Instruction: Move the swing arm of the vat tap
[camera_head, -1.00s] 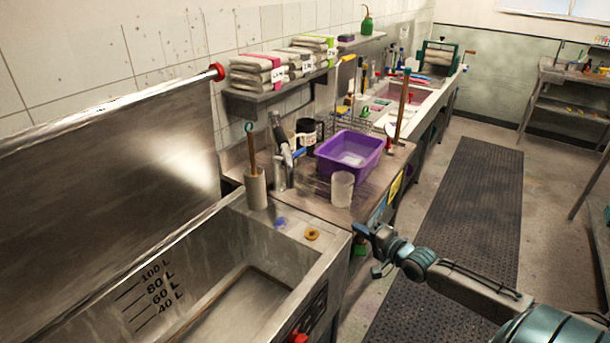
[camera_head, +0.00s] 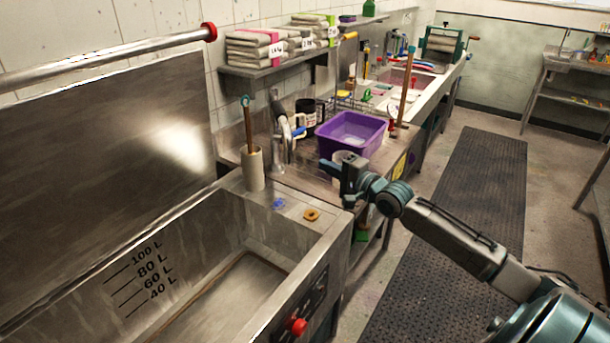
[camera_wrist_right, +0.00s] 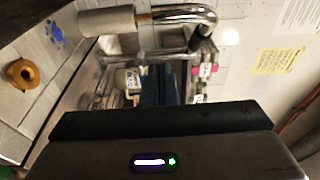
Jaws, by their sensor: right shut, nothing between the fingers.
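The vat tap (camera_head: 279,150) stands on the bench behind the vat's far right corner, with a grey upright arm (camera_head: 278,112) and a blue lever (camera_head: 298,132). In the right wrist view a curved chrome pipe (camera_wrist_right: 190,14), apparently the tap's swing arm, runs along the top. My right gripper (camera_head: 333,170) is shut and empty. In the head view it appears to the right of the tap, in front of the purple basin, apart from the tap. Its dark blue fingers (camera_wrist_right: 158,85) also show in the wrist view. My left gripper is out of view.
The steel vat (camera_head: 225,285) fills the lower left, its raised lid (camera_head: 110,150) behind it. A pale cylinder with a stick (camera_head: 253,170) stands beside the tap. A purple basin (camera_head: 350,148) and white beaker (camera_head: 343,156) sit right of it. An orange ring (camera_head: 311,215) lies on the rim.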

